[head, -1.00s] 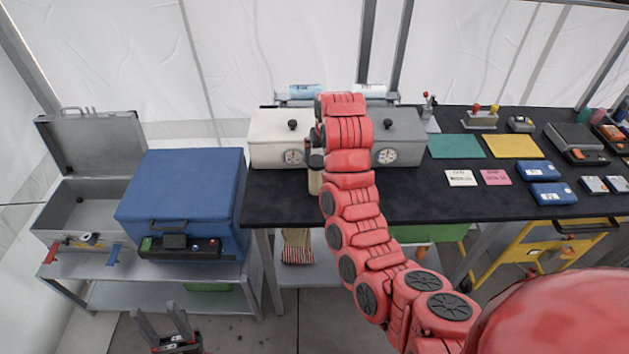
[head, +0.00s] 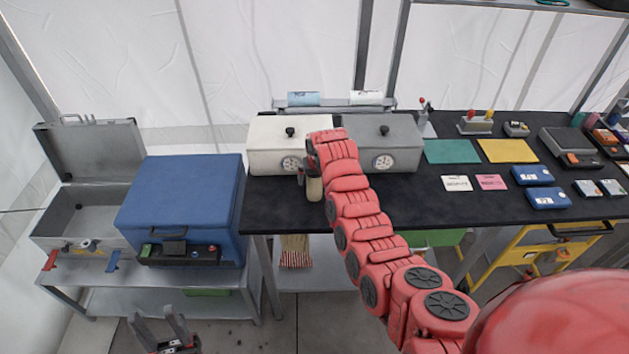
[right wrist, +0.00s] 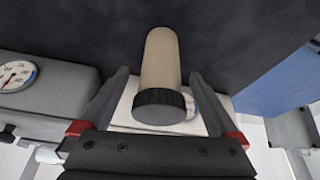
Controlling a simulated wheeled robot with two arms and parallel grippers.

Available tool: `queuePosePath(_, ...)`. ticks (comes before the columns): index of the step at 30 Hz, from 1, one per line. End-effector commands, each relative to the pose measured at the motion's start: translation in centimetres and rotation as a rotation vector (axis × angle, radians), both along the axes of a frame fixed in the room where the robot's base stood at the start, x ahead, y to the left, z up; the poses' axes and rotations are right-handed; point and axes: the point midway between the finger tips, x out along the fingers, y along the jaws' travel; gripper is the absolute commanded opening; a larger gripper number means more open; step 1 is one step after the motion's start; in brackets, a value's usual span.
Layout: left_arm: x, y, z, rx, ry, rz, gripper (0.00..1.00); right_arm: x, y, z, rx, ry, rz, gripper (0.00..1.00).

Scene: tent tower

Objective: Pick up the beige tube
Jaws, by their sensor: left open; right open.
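The beige tube (head: 314,188) stands on the black table in front of the white box, partly hidden by my right gripper (head: 306,172). In the right wrist view the tube (right wrist: 161,65) has a dark ribbed cap and lies between the two open fingers of my right gripper (right wrist: 160,100), with a gap showing on each side. My left gripper (head: 158,325) is open and empty, low at the left, in front of the metal side table.
The white box (head: 270,140) and grey box (head: 392,135), each with a gauge, stand behind the tube. A blue case (head: 185,195) is to the left. The black table (head: 420,205) is clear around the tube's front right.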

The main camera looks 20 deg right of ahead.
Motion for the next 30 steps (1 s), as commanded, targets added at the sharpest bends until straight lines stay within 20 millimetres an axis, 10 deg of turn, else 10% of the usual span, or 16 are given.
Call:
queuePosePath(20, 0.0, 0.0, 1.1, 0.0, 0.0, 0.0, 0.5, 1.0, 0.0, -2.3, 0.0, 0.0, -0.001, 0.95)
queuePosePath(30, 0.0, 0.0, 1.1, 0.0, 0.0, 0.0, 0.5, 1.0, 0.0, -2.3, 0.0, 0.0, 0.0, 0.34)
